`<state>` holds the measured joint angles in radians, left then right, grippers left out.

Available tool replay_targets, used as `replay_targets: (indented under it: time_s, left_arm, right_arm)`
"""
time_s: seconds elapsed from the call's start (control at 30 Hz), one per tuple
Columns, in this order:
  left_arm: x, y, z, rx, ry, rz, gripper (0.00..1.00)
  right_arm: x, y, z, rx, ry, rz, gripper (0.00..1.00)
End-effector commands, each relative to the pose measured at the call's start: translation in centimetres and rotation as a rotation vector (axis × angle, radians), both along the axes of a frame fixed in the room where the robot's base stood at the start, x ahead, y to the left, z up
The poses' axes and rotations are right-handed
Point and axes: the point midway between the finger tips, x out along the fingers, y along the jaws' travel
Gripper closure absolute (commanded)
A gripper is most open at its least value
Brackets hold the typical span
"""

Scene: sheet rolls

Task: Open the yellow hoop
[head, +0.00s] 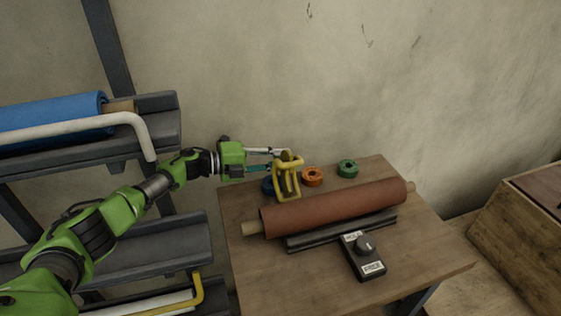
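A yellow hoop (198,291) shows at the lower left, a bent bar at the lower rack shelf beside a pale roll. It looks lowered in front of the roll; its lower part runs out near the bottom edge. My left gripper (273,159) is far above and to the right of it, over the table's back left corner. Its fingers are apart, with the tips right at a yellow frame-like tool (288,180). I cannot tell whether they touch the tool. My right gripper is not in view.
A white hoop (140,124) crosses a blue roll (55,110) on the upper shelf. The table (425,254) bears a brown-red roll (335,206), an orange ring (313,177), a green ring (347,168), a partly hidden blue ring (267,186) and a dark knob box (363,257). A crate (520,235) stands right.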

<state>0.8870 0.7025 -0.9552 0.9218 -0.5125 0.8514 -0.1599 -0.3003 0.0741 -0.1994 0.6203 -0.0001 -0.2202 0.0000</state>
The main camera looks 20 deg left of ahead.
Motion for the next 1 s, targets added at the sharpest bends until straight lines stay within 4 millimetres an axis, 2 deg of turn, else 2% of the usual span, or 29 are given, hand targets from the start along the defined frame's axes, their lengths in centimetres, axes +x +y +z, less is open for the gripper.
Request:
replay_targets:
  time_s: [0.43,0.47,0.5,0.53,0.87,1.0]
  left_arm:
    - [0.2,0.2,0.0,-0.004,0.006,0.004,1.00]
    - [0.2,0.2,0.0,-0.004,0.006,0.004,0.73]
    - [0.2,0.2,0.0,-0.004,0.006,0.004,0.63]
    - [0.1,0.2,0.0,-0.004,0.006,0.004,0.60]
    - [0.1,0.1,0.1,-0.004,0.007,0.001,0.60]
    - [0.1,0.1,1.4,-0.004,0.004,0.001,0.60]
  right_arm:
    - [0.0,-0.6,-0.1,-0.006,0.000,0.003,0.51]
    - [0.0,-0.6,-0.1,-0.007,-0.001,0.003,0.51]
    - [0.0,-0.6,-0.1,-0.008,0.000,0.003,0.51]
    - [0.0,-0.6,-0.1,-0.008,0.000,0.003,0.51]
    - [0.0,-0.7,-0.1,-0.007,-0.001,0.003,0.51]
    - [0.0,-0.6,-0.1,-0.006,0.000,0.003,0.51]
